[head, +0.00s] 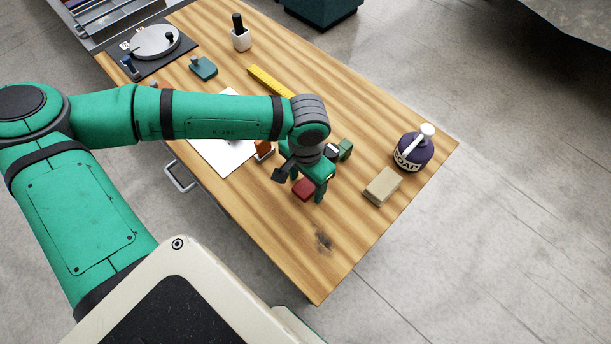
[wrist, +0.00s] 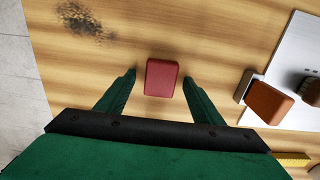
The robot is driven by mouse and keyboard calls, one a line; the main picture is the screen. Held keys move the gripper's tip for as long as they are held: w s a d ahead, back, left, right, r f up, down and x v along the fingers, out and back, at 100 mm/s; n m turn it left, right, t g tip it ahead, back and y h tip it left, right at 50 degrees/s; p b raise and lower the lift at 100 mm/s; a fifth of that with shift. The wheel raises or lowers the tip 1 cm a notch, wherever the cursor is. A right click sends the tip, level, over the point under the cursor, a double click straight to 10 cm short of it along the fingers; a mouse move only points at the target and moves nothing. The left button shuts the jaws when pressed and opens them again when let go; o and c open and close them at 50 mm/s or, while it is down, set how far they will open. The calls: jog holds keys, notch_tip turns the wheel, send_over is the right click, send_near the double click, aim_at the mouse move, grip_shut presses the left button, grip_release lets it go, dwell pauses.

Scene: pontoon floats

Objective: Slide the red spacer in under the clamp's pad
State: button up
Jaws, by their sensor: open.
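The red spacer (head: 304,189) lies flat on the wooden table below my gripper (head: 308,186). In the wrist view the red spacer (wrist: 161,78) sits between the two green fingertips of my gripper (wrist: 159,76), with a gap on each side. My gripper is open and holds nothing. An orange-brown block (head: 264,149) stands by a white sheet, partly hidden by my arm; it also shows in the wrist view (wrist: 268,102). I cannot tell for sure which thing is the clamp, and no pad shows clearly.
A purple soap bottle (head: 412,148) and a beige block (head: 383,187) stand to the right. A green block (head: 345,149) is close to my gripper. A yellow ruler (head: 270,82) and a dark base with a round disc (head: 155,40) lie farther back. The front table corner is clear.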

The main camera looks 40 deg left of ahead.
jog(key=shift+a+f, duration=0.1)
jog(key=shift+c, duration=0.6)
jog(key=c, duration=1)
jog(key=shift+c, duration=0.2)
jog(key=shift+w, duration=0.1)
